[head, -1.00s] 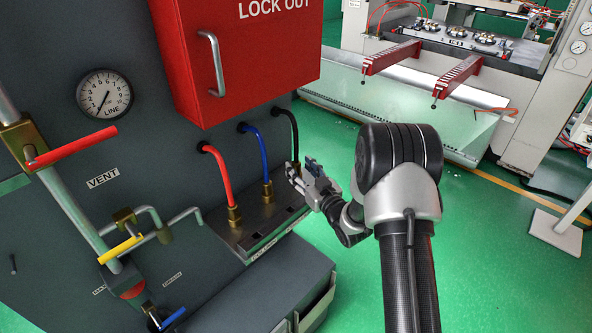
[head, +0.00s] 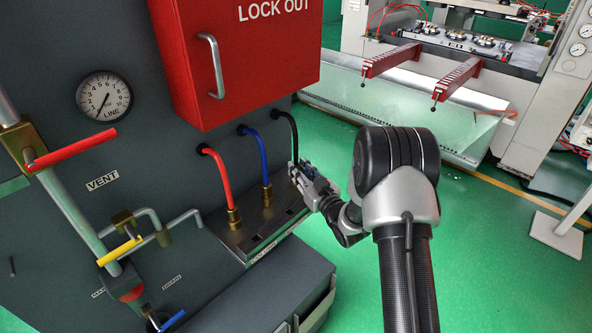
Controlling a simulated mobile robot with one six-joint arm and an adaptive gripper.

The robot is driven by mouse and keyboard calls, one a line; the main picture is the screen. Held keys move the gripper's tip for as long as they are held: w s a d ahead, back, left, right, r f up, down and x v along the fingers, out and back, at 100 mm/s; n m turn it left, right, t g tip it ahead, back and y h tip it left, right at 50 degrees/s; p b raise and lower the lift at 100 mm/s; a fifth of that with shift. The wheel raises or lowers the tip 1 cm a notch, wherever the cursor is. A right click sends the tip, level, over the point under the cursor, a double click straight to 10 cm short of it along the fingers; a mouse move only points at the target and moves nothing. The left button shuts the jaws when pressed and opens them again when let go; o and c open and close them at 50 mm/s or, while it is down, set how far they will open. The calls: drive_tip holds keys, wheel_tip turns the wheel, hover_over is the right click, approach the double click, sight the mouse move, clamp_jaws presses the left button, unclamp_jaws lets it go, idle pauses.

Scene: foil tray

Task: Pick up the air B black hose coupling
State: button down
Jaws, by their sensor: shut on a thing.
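The black hose (head: 293,131) comes out of the grey panel to the right of the blue hose and curves down to my gripper (head: 297,174). My gripper is at the hose's lower end, above the right part of the dark coupling shelf (head: 246,237). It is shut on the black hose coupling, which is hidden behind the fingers. I cannot tell whether the coupling is still seated on the shelf.
The blue hose (head: 262,158) and red hose (head: 219,171) end in brass couplings on the shelf, left of my gripper. A red lock-out box (head: 245,60) overhangs the hoses. Open green floor (head: 325,270) lies to the right.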

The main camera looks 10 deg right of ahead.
drive_tip(key=shift+r, duration=0.1)
wheel_tip(320, 180, up, 10)
drive_tip(key=p, duration=0.2)
idle(0.4)
